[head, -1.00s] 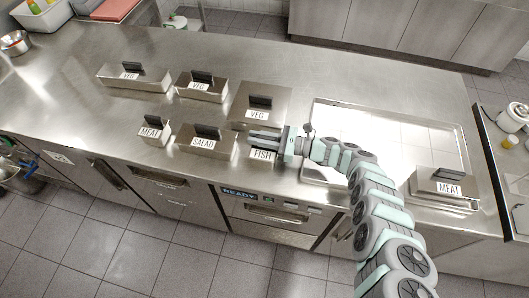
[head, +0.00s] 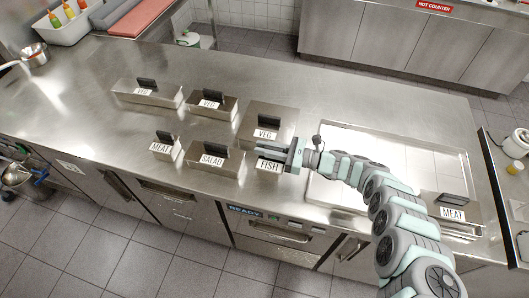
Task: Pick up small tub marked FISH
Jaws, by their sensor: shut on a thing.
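The small metal tub marked FISH (head: 268,168) stands at the front of the steel counter, right of the tub marked SALAD (head: 213,161). My gripper (head: 270,149) reaches in from the right and is shut on the FISH tub at its top. The fingers cover the tub's upper part, so its handle is hidden. The white label on its front shows below the fingers. I cannot tell whether the tub is clear of the counter.
A tub marked VEG (head: 266,124) stands close behind my gripper. A small MEAT tub (head: 164,148) and two more labelled tubs are to the left. A large shallow tray (head: 330,195) lies to the right, with another MEAT tub (head: 452,212) beyond.

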